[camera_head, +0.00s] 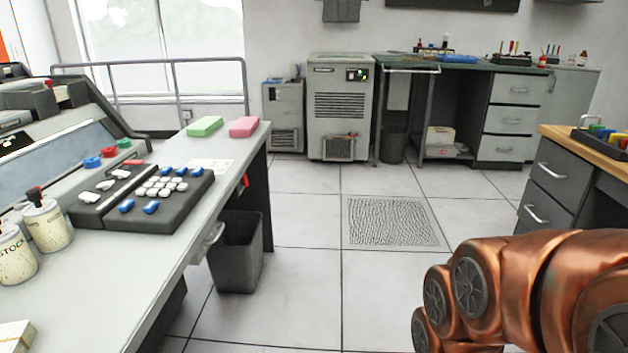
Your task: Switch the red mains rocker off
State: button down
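I cannot tell for certain which red part is the mains rocker. A small red part (245,181) shows at the right edge of the grey desk (190,225), below its top. A red round button (108,152) and a small flat red piece (133,162) are on the console at the left. Whether any of these is on or off is too small to tell. My copper arm shows at the lower right, apart from the desk. My gripper is outside the picture.
A black keypad (165,218), a green block (205,126) and a pink block (243,127) lie on the desk. A grey bin (236,252) stands beside it. A wood-topped drawer unit (555,185) is at the right. The tiled floor between is clear, with a floor grate (392,222).

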aim_at(245, 182)
jog(key=z, duration=0.3)
jog(key=i, duration=0.9)
jog(key=u, duration=2)
